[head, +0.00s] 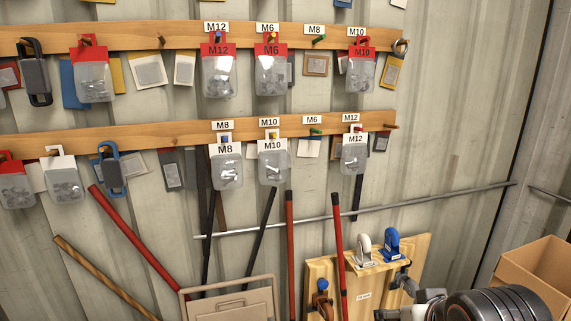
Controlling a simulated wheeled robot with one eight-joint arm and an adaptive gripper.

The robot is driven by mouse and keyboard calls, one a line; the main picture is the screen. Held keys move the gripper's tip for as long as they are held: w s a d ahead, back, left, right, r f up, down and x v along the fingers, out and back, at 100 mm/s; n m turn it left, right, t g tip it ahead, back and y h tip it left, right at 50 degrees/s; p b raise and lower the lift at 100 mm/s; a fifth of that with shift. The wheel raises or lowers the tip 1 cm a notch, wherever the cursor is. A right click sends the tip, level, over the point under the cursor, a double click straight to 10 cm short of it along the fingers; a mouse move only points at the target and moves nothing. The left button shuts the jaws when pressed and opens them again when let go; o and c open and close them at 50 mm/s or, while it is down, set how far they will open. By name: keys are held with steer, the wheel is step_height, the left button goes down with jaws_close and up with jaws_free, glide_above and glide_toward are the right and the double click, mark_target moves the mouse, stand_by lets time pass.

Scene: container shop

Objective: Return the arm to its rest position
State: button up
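A black, ribbed, rounded part with grey and white pieces to its left shows at the bottom right of the head view, cut off by the lower edge. It looks like part of my arm. I cannot make out two fingertips there, so whether my gripper is open, shut or holding anything does not show. The rest of my arm is out of the picture.
Two wooden rails, upper (135,38) and lower (90,137), carry bags and tags on pegs. A plywood board (385,277) with castors and a cardboard box (538,270) stand at the lower right. Red poles (291,250) lean on the wall.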

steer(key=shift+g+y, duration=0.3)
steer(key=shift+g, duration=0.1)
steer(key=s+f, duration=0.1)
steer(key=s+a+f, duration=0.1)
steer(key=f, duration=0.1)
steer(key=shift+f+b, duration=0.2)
steer(key=shift+b, duration=0.1)
stand_by(1.5)
